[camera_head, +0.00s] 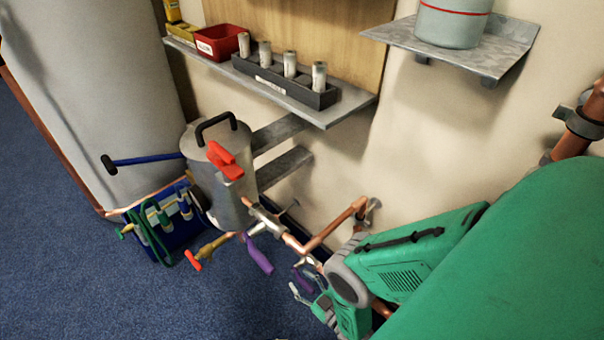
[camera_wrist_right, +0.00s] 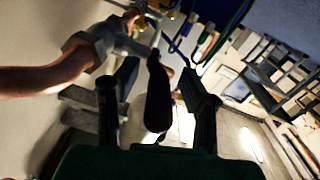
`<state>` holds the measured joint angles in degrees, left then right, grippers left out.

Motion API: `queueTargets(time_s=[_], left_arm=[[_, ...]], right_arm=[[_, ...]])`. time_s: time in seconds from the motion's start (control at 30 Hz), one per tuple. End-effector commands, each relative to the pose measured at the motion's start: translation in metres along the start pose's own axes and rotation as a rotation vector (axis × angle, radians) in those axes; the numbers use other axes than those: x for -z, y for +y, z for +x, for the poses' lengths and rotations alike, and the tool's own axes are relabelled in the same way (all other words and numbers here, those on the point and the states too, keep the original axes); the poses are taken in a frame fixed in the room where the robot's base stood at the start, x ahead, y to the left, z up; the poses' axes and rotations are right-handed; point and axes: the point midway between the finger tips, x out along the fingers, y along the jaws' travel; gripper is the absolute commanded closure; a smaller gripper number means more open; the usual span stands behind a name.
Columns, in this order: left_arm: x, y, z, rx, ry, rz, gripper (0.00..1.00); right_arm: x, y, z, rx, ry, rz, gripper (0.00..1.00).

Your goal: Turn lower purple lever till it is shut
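Two purple levers hang from the copper manifold (camera_head: 293,243) in the head view. One purple lever (camera_head: 258,255) hangs tilted at the middle, clear of my gripper. The lower purple lever (camera_head: 303,281) is small in view, close to my right gripper (camera_head: 309,298) and partly hidden by it. In the right wrist view, a dark lever handle (camera_wrist_right: 158,97) lies between the two spread fingers of my right gripper (camera_wrist_right: 160,88); its colour is too dark to tell. A gap shows on both sides of the handle. My left gripper is out of view.
A red lever (camera_head: 224,160) sits higher on the manifold, before a grey metal can (camera_head: 217,185). A blue tool bag (camera_head: 165,220) stands on the floor at left. A shelf (camera_head: 340,105) with parts juts from the wall above. My green right arm fills the lower right.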

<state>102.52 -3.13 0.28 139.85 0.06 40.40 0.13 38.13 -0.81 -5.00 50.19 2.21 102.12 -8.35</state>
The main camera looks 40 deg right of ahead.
Motion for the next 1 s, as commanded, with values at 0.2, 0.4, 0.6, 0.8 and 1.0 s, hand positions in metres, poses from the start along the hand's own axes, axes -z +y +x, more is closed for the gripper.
queueTargets(time_s=[0.2,0.4,0.6,0.8,1.0], left_arm=[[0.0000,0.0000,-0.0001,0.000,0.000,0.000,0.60],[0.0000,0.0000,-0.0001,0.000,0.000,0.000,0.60],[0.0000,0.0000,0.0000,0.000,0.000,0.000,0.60],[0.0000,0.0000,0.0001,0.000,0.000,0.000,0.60],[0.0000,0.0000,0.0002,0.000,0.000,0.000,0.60]], right_arm=[[-0.0001,0.0001,-0.0004,0.000,0.000,0.000,1.00],[-0.0006,-0.0003,-0.0009,0.000,0.001,0.001,1.00],[-0.0057,-0.0013,-0.0014,-0.008,0.041,0.003,1.00],[-0.0081,-0.0017,-0.0010,-0.019,0.094,0.005,1.00],[-0.0077,-0.0018,-0.0013,-0.022,0.115,0.005,1.00]])
